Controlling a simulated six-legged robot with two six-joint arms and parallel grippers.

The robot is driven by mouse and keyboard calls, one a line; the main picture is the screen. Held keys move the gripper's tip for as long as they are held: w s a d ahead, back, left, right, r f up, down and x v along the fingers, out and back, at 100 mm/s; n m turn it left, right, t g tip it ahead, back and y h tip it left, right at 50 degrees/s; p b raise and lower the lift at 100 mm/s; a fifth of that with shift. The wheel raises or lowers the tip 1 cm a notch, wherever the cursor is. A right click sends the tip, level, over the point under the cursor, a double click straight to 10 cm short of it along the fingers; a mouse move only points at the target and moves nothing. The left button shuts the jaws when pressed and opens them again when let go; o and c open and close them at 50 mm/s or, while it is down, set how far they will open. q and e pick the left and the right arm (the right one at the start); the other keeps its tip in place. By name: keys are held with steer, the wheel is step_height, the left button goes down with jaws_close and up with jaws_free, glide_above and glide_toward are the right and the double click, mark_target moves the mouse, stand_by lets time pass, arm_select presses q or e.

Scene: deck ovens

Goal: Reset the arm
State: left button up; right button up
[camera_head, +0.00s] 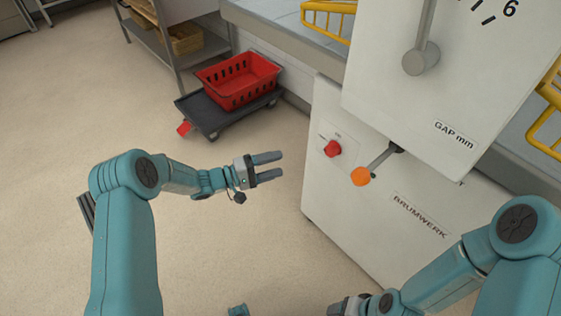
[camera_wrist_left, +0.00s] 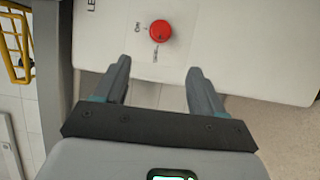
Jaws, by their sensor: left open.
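My left arm (camera_head: 125,215) comes in from the left of the head view and reaches to the right. Its left gripper (camera_head: 268,167) is open and empty, held over the floor to the left of the white machine. In the left wrist view the two fingers (camera_wrist_left: 157,85) are spread with nothing between them, and a red knob on the machine shows beyond them. My right arm (camera_head: 470,265) is bent at the lower right. The part of it at the bottom edge is cut off, and its fingertips are not visible.
The white machine (camera_head: 325,210) has a red knob (camera_head: 333,148), which also shows in the wrist view (camera_wrist_left: 160,31), and a lever with an orange end (camera_head: 361,177). A red basket (camera_head: 238,80) sits on a dark dolly (camera_head: 205,113). A shelf rack stands behind. The floor at left is clear.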

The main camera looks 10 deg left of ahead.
stand_by(0.4)
arm_select(q)
steer(key=s+d+r+n, duration=0.1)
steer(key=s+d+n, duration=0.1)
steer(key=d, duration=0.3)
steer(key=s+d+f+n+y, duration=0.1)
steer(key=s+f+n+y, duration=0.1)
steer(key=s+f+y, duration=0.3)
steer(key=s+a+f+m+g+y, duration=0.1)
steer(key=s+f+m+g+y, duration=0.2)
steer(key=s, duration=0.5)
steer(key=s+a+f+m+g+y, duration=0.1)
steer(key=s+f+m+g, duration=0.15)
steer(key=s+f, duration=0.4)
steer(key=s+a+f+m+g+y, duration=0.2)
steer(key=s+g, duration=0.2)
steer(key=s, duration=0.6)
step_height(320, 180, up, 21)
steer(key=p, duration=2.1)
steer(key=shift+d+m, duration=0.25)
steer(key=shift+m, duration=0.2)
